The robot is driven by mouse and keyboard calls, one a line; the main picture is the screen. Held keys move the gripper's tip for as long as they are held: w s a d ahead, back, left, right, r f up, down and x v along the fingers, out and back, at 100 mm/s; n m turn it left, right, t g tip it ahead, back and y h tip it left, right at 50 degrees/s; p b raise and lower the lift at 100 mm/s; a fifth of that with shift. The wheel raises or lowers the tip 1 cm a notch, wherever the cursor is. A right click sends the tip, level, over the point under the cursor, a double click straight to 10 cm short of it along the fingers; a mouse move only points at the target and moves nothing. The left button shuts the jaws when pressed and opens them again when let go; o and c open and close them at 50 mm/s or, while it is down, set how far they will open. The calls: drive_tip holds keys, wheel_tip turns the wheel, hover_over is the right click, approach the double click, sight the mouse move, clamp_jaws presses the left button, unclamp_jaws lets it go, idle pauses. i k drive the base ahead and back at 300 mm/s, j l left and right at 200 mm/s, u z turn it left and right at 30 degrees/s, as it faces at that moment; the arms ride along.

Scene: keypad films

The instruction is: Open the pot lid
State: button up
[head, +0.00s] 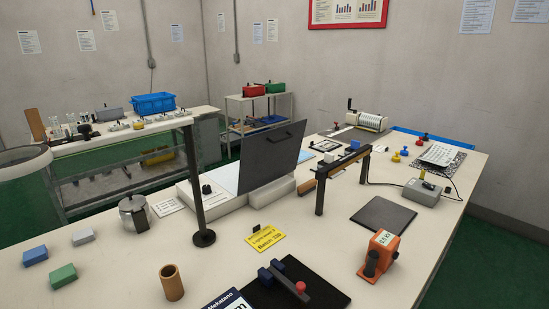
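A small silver metal pot (129,222) stands upright on the left part of the pale table. A round silver lid (131,203) appears to lie on its top, closed as far as I can tell. A dark upright piece, perhaps a handle, is on the pot's right side. The inside of the pot is hidden. My gripper is not in view.
A black post (198,190) on a round base stands right of the pot, beside a white device with a raised dark lid (270,157). Blue (34,255) and green (62,276) blocks lie left front. A brown cup (171,283) stands in front.

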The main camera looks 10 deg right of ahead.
sight(134, 204)
drive_tip(key=k+j, duration=0.1)
drive_tip(key=j, duration=0.4)
drive_tip(key=k+j+z, duration=0.1)
drive_tip(key=j, duration=0.4)
drive_tip(key=j+z, duration=0.15)
drive_tip(key=j, duration=0.4)
drive_tip(key=j+z, duration=0.15)
drive_tip(key=j, duration=0.4)
drive_tip(key=j+z, duration=0.15)
drive_tip(key=j, duration=0.45)
drive_tip(key=j+z, duration=0.15)
drive_tip(key=j, duration=0.4)
drive_tip(key=k+j+z, duration=0.15)
drive_tip(key=j, duration=0.35)
drive_tip(key=k+j+z, duration=0.15)
drive_tip(key=j, duration=0.4)
drive_tip(key=i+j+z, duration=0.15)
drive_tip(key=j, duration=0.65)
drive_tip(key=i+j+z, duration=0.1)
drive_tip(key=j, duration=0.65)
drive_tip(key=j+z, duration=0.15)
drive_tip(key=j, duration=0.65)
drive_tip(key=i+j, duration=0.1)
drive_tip(key=i, duration=0.2)
drive_tip(key=i+j, duration=0.1)
drive_tip(key=i, duration=0.15)
